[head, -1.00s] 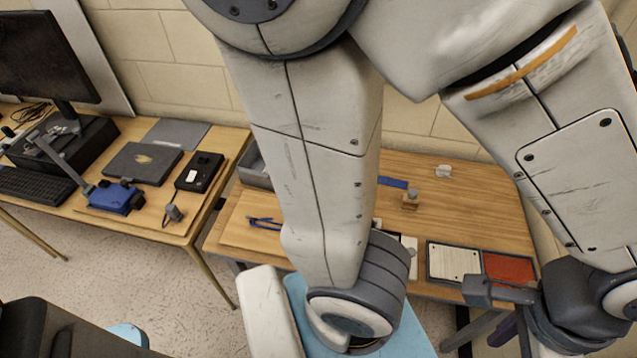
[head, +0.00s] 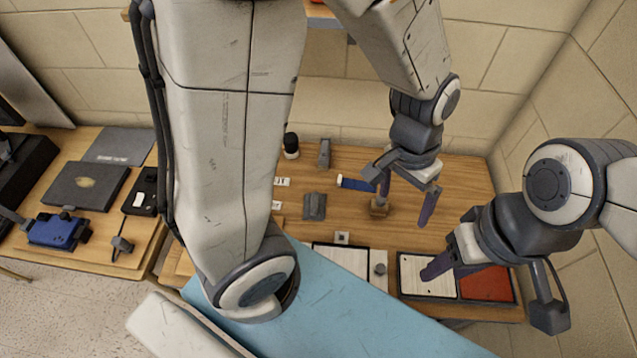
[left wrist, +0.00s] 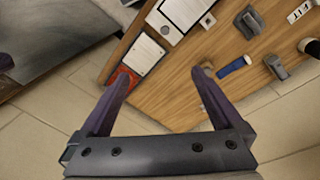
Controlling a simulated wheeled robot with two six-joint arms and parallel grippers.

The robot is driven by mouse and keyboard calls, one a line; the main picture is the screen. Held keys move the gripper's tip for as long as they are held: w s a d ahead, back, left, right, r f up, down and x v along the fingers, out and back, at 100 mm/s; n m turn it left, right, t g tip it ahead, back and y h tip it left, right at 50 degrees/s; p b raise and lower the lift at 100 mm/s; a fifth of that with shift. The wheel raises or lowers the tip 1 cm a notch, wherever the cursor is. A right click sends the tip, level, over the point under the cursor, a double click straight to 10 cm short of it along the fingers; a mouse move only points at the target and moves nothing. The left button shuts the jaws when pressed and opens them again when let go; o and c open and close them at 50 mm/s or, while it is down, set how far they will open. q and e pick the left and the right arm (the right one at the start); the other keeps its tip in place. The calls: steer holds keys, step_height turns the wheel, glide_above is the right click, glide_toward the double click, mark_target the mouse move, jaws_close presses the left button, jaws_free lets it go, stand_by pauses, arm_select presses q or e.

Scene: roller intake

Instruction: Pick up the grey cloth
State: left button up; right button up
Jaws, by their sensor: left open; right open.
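A small dark grey piece (head: 315,206) lies on the wooden table left of the blue strip; it looks like the grey cloth, but its folds are too small to be sure. What appears to be the same piece shows at the top of the left wrist view (left wrist: 249,21). My left gripper (head: 407,197) is open and empty above the table, right of that piece and near a small wooden block; its spread fingers also show in the left wrist view (left wrist: 162,76). My right gripper (head: 440,264) is open, lower right, above the white panel.
A blue strip (head: 356,184), a wooden block (head: 379,209) and another grey object (head: 324,153) stand on the table. A white panel (head: 415,280) and red panel (head: 487,284) lie at the front right. The table's right back part is clear. A second table (head: 60,140) stands left.

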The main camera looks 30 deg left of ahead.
arm_select(q)
steer(key=w+a+f+n+p, duration=0.2)
steer(key=w+a+f+n, duration=0.1)
steer(key=w+a+f, duration=0.4)
steer(key=n+y+p, duration=0.1)
steer(key=n+p, duration=0.2)
steer(key=n, duration=0.3)
glide_toward(314, 201)
arm_select(e)
step_height(314, 201, up, 6)
arm_select(q)
steer(key=shift+s+d+f+b, duration=0.15)
steer(key=shift+s+f+b, duration=0.1)
steer(key=shift+b, duration=0.1)
step_height(314, 201, down, 5)
steer(key=b, duration=0.4)
steer(key=shift+r+b, duration=0.15)
steer(key=shift+b, duration=0.15)
steer(key=f+b, duration=0.2)
steer(key=f, duration=0.1)
steer(key=f+b, duration=0.2)
steer(key=shift+w+d, duration=0.1)
steer(key=shift+w, duration=0.15)
arm_select(e)
step_height(314, 201, down, 9)
steer(key=shift+f, duration=0.2)
steer(key=shift+a, duration=0.1)
